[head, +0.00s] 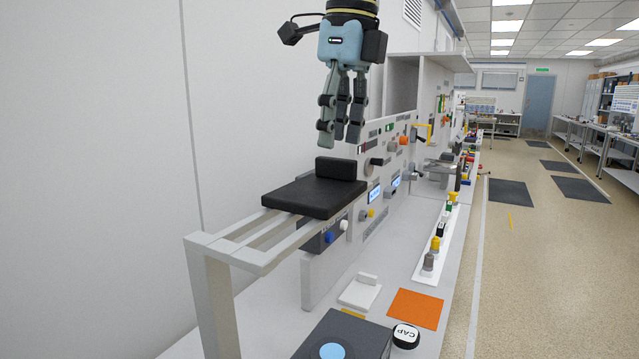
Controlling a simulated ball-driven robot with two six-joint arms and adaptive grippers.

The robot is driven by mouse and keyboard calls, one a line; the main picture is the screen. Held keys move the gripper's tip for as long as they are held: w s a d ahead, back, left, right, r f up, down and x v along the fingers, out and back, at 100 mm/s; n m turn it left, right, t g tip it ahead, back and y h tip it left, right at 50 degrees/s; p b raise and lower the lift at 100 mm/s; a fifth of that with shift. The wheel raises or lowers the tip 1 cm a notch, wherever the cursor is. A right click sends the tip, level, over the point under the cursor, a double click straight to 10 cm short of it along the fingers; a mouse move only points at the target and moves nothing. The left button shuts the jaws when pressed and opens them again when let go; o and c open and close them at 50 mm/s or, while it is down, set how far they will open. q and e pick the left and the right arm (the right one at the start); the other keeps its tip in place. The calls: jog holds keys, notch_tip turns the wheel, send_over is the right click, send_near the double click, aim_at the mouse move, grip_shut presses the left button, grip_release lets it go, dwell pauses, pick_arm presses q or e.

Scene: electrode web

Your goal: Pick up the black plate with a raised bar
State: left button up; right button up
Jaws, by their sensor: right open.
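The black plate with a raised bar (312,196) lies flat on a pale grey rail frame (240,246), which sticks out toward the left front. Its raised bar (339,168) stands along the plate's far edge. My right gripper (341,141) hangs above the plate with its fingers pointing down. It is open and empty, and in the picture its fingertips are just above the raised bar, apart from it. My left gripper is not in view.
A panel with knobs and displays (375,193) stands right of the plate. Below are a white plate with a bar (359,293), an orange square (415,308), a black CAP disc (405,336) and a dark box (361,334). A plain wall fills the left; the floor at right is open.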

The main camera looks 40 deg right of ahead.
aim_at(336, 159)
notch_tip(336, 159, down, 4)
jog(key=shift+r+p, duration=0.2)
jog(key=shift+p, duration=0.4)
jog(key=shift+f, duration=0.2)
jog(key=c, duration=0.4)
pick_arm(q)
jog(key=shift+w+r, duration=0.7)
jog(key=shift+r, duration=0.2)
pick_arm(e)
grip_shut()
